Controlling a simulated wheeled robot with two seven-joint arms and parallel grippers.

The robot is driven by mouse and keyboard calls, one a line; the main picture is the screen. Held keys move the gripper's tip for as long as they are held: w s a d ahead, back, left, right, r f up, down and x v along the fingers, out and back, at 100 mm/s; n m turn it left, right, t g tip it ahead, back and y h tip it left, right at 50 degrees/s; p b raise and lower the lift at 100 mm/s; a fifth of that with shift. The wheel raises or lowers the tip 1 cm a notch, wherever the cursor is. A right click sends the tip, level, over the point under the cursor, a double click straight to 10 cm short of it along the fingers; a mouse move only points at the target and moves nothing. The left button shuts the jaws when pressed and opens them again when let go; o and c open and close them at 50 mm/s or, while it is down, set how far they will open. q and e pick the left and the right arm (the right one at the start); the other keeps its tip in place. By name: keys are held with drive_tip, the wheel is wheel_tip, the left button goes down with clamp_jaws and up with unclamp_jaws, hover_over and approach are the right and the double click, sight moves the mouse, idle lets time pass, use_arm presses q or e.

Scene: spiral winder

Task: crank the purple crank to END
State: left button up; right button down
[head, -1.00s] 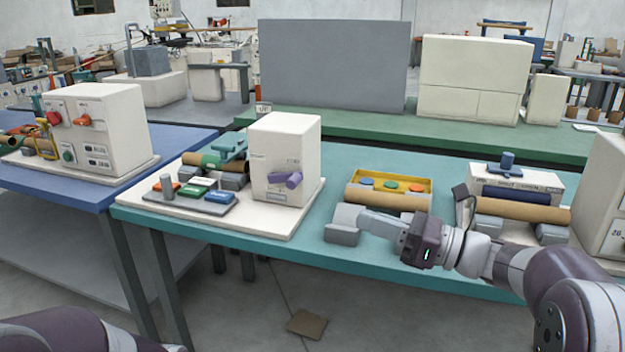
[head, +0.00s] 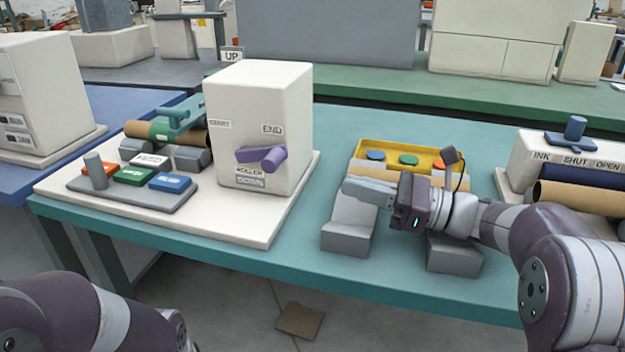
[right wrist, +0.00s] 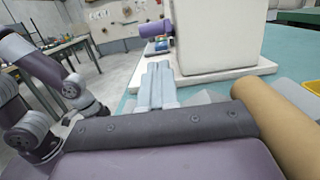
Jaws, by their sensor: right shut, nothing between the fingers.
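The purple crank (head: 268,157) is on the front of the white winder box (head: 240,95). Its knob end is at the right, below the END label (head: 272,129); the START label (head: 219,124) is at the upper left. The crank also shows in the right wrist view (right wrist: 154,28), ahead of the fingers. My right gripper (head: 352,188) is to the right of the crank and clear of it. Its fingers (right wrist: 157,78) are shut and empty, pointing toward the winder side. My left arm shows low at the left, but its gripper is out of view.
Colored buttons sit on a grey pad (head: 130,192) left of the box. A yellow tray (head: 440,162) and a cardboard roll (right wrist: 275,115) are beside my right arm. Grey supports (head: 348,225) stand under it. An ink unit (head: 560,165) is at the right.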

sight(282, 159)
drive_tip(key=x, duration=0.9)
drive_tip(key=shift+a+r+b, duration=0.2)
drive_tip(key=shift+a+b, duration=0.15)
drive_tip(key=shift+b, duration=0.1)
drive_tip(key=shift+r, duration=0.1)
drive_tip(key=shift+a+r+h+p, duration=0.25)
drive_tip(key=shift+r+h+p, duration=0.3)
drive_tip(key=shift+r, duration=0.35)
drive_tip(key=shift+f, duration=0.1)
